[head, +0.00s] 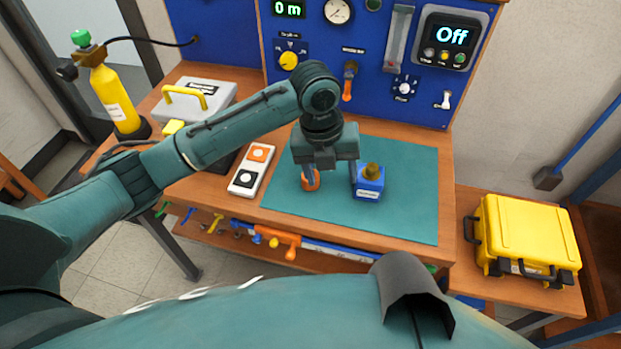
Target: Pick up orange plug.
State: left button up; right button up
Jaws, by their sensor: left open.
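A small orange part (311,181), which looks like the orange plug, sits on the green mat (405,215) on the bench. It is partly hidden by a finger of my left gripper (331,180). That gripper points down over the mat, open, with its fingers apart. One finger is at the orange part; I cannot tell whether they touch. The other finger is close to the left side of a blue block (371,184) with a brass knob on top. My right gripper is not in view.
A white holder with an orange and a black square (249,184) lies left of the mat. A blue panel (405,108) with gauges and knobs stands behind. A yellow gas cylinder (115,100) is left, a yellow case (525,235) right. The mat's right part is clear.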

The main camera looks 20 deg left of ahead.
pick_arm(q)
jog(key=w+a+r+m+y, duration=0.2)
jog(key=w+a+r+m, duration=0.3)
jog(key=a+r, duration=0.1)
jog(key=f, duration=0.7)
jog(key=shift+d, duration=0.3)
jog(key=f, duration=0.1)
jog(key=s+f, duration=0.1)
jog(key=f, duration=0.2)
jog(key=shift+s+d+f+p, duration=0.15)
jog(key=shift+d+f+p, duration=0.15)
jog(key=shift+f, duration=0.5)
jog(key=shift+r, duration=0.1)
jog(key=c, duration=1.1)
